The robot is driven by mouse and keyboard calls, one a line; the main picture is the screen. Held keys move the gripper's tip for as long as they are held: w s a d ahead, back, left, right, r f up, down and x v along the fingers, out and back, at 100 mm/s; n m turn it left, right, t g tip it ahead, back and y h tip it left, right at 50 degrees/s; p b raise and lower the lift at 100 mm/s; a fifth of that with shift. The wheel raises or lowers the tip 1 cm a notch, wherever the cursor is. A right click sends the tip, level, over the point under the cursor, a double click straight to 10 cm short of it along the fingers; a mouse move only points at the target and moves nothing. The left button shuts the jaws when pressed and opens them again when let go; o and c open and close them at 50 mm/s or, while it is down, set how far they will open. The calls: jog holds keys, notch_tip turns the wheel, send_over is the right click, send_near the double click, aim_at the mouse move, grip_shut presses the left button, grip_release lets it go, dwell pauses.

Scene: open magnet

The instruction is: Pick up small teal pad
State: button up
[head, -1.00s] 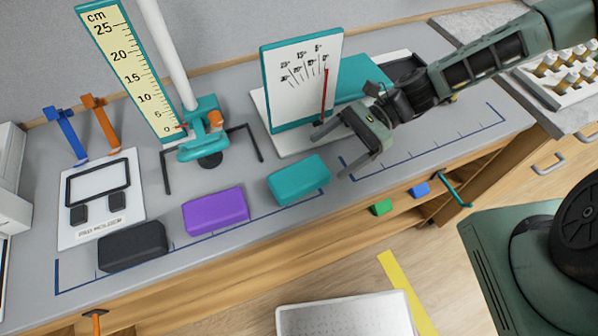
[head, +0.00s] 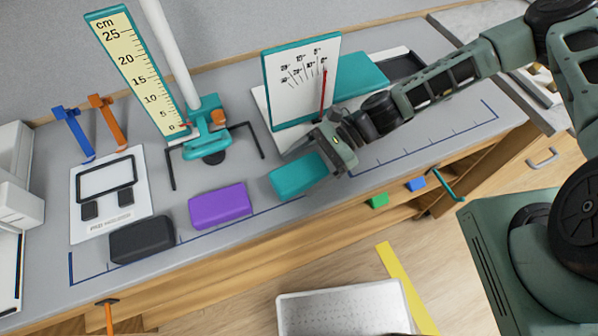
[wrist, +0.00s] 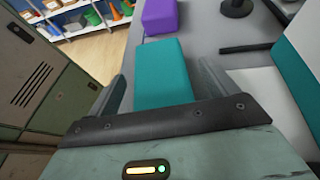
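The small teal pad (head: 297,178) is a rounded block lying on the grey bench near its front edge, right of the purple pad. My gripper (head: 318,161) is just at the pad's right end, tilted down towards it. In the wrist view the teal pad (wrist: 163,72) lies between my two spread fingers, with a gap visible on each side. My gripper is open and holds nothing. The pad's near end is hidden behind the gripper body in the wrist view.
A purple pad (head: 220,205) and a black pad (head: 142,239) lie in line to the left. A dial board (head: 290,85) stands just behind the teal pad, with a larger teal block (head: 360,74) behind it. A ruler stand (head: 207,130) is at back left.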

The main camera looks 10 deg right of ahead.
jog(key=c, duration=1)
